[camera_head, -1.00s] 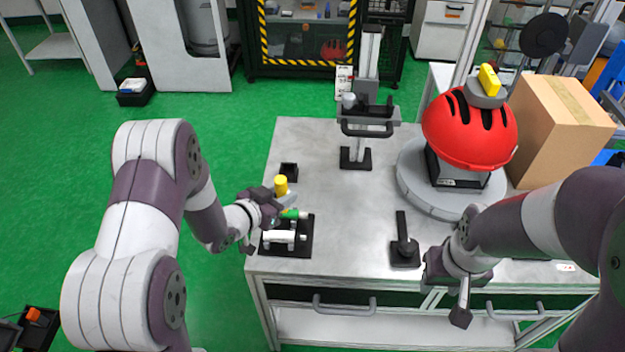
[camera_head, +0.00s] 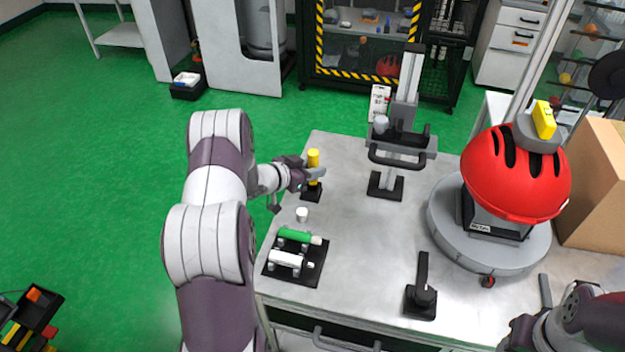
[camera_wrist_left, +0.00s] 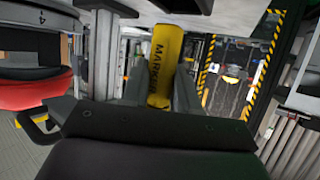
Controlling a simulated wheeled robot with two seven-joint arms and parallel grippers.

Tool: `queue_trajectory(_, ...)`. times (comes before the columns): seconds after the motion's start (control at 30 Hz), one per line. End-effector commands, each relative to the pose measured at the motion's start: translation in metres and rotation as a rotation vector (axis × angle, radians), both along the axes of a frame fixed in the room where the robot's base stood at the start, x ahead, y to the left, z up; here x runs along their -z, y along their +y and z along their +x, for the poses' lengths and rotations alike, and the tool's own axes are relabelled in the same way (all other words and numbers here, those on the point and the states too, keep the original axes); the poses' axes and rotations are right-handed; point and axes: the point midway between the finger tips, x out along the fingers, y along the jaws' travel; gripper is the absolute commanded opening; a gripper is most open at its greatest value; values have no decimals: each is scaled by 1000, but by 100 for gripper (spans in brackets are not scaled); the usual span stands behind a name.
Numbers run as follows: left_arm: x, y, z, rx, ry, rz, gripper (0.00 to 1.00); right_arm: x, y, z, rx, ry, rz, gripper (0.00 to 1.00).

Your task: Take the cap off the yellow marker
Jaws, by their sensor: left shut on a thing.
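The yellow marker (camera_head: 313,160) stands upright between the fingers of my left gripper (camera_head: 316,175), which is shut on it. In the left wrist view the marker (camera_wrist_left: 162,60) shows its lettering between the two fingers. Its lower end is over or in a small black block (camera_head: 311,193); I cannot tell whether it is seated. No separate cap can be made out on the marker. My right gripper (camera_head: 515,338) is partly in view at the bottom right, and its fingers are not clear.
A small white cylinder (camera_head: 302,214) stands on the table. A black rack (camera_head: 310,272) holds a green marker (camera_head: 294,235) and a white one (camera_head: 287,258). A black stand (camera_head: 421,300), a grey post fixture (camera_head: 400,140) and a red helmet (camera_head: 515,175) are to the right.

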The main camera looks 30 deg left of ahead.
Motion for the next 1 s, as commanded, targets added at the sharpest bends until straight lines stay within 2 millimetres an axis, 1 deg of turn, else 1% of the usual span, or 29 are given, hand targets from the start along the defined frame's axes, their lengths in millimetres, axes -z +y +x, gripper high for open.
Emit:
queue_trajectory(0.07,5,5,1,0,0,0,0,0,0,0,0,0,0,43)
queue_trajectory(0.2,32,5,0,1,2,-3,0,2,0,0,0,0,0,43)
queue_trajectory(0.3,42,5,1,1,0,-1,0,2,0,0,0,0,0,43)
queue_trajectory(0.53,43,5,1,0,-1,1,0,2,0,0,0,0,0,43)
queue_trajectory(0.67,47,5,1,0,-1,0,0,5,0,0,0,0,0,43)
queue_trajectory(0.7,47,5,1,0,-1,0,36,5,0,0,0,0,0,43)
queue_trajectory(0.77,46,5,1,0,-1,0,55,4,0,0,0,0,0,43)
queue_trajectory(1.0,46,5,1,0,-1,0,55,4,0,0,0,0,0,43)
